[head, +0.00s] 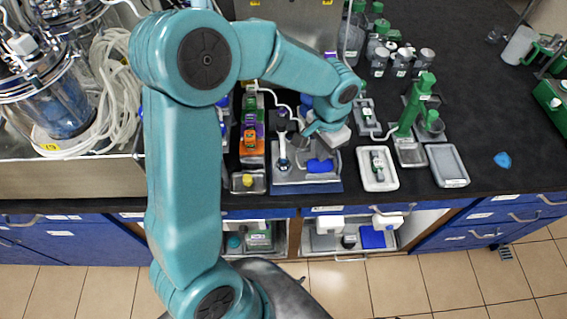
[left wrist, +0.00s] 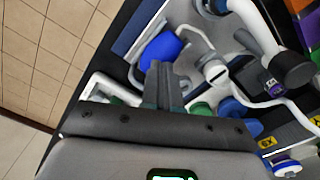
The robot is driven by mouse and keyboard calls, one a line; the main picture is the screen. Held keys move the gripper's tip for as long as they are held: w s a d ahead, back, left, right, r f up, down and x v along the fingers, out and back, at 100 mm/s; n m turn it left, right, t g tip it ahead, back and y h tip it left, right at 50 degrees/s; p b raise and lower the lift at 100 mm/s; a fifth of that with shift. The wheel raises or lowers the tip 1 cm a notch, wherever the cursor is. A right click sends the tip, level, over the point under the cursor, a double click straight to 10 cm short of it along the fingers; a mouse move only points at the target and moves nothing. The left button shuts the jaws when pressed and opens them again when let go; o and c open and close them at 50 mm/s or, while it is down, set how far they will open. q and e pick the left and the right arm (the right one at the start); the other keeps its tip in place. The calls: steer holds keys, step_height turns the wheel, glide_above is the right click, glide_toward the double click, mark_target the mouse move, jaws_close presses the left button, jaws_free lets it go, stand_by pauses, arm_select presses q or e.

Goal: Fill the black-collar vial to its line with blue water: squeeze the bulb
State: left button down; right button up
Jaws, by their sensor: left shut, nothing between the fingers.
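My left gripper (head: 331,137) reaches over the bench from above. It is shut and empty; its dark fingertips (left wrist: 160,75) are pressed together in the left wrist view. A blue rounded piece that looks like the bulb (head: 320,166) lies in a grey tray (head: 292,185) below the gripper. It also shows in the left wrist view (left wrist: 160,48), just past the fingertips; I cannot tell whether they touch. An upright white piece with a dark top (head: 283,148) stands at the tray's left. I cannot make out the black-collar vial's line or water level. My right gripper is not in view.
Right of the tray are a white tray with a small vial (head: 378,182), a green stand (head: 408,118) and an empty grey tray (head: 447,166). Several bottles stand behind. Orange and purple boxes (head: 249,150) stand left.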

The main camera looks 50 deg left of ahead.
arm_select(q)
steer(key=shift+r+p, duration=1.85)
steer(key=shift+r, duration=0.7)
steer(key=shift+f, duration=0.1)
